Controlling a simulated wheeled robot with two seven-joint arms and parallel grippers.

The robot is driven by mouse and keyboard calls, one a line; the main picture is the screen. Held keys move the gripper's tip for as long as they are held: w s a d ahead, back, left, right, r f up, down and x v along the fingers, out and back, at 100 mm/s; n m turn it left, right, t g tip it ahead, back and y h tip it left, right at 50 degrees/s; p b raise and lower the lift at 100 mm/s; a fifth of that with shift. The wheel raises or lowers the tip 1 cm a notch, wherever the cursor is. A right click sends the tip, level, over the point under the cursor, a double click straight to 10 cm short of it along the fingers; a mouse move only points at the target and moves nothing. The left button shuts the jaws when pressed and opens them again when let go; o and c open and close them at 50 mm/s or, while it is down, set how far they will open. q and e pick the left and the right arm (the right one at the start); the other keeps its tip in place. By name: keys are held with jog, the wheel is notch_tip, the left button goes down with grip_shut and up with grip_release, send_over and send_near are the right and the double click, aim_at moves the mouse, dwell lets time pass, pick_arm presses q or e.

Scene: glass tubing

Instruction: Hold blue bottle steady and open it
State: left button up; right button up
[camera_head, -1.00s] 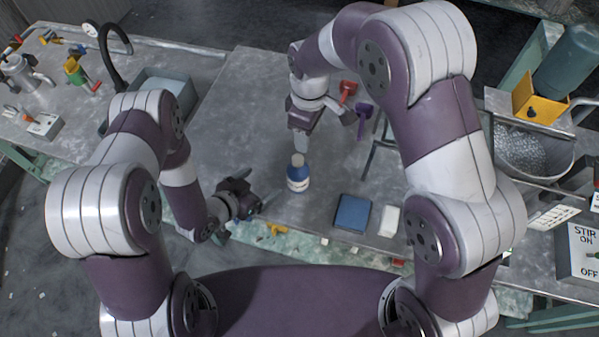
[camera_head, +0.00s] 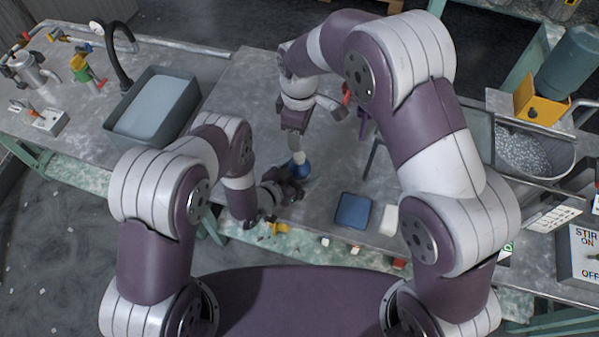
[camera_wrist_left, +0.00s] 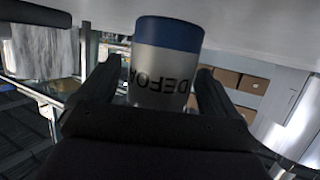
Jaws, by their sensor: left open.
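The blue bottle (camera_head: 301,170) stands on the grey bench, partly hidden by my left gripper in the head view. My left gripper (camera_head: 295,183) is beside the bottle at its near side, jaws open. In the left wrist view the bottle (camera_wrist_left: 166,72), with a pale label printed "DEFO", sits between the two dark fingers, with gaps showing beside it. My right gripper (camera_head: 298,150) points down directly over the bottle's top. Its fingers overlap the cap area, so I cannot tell whether they touch or grip the cap.
A blue flat box (camera_head: 353,211) and a white block (camera_head: 389,220) lie right of the bottle. A yellow item (camera_head: 278,229) is near the front edge. A grey basin (camera_head: 152,106) is at left. Red and purple items stand behind my right gripper.

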aim_at(299, 155)
pick_arm(q)
grip_shut()
pick_arm(e)
jog(key=m, duration=0.5)
jog(key=shift+m, duration=0.3)
jog(key=m, duration=1)
jog(key=shift+m, duration=0.3)
jog(key=m, duration=0.5)
jog(key=shift+m, duration=0.3)
jog(key=shift+f+m, duration=0.3)
notch_tip(299, 155, down, 7)
jog(key=shift+f, duration=0.2)
jog(key=shift+c, duration=0.3)
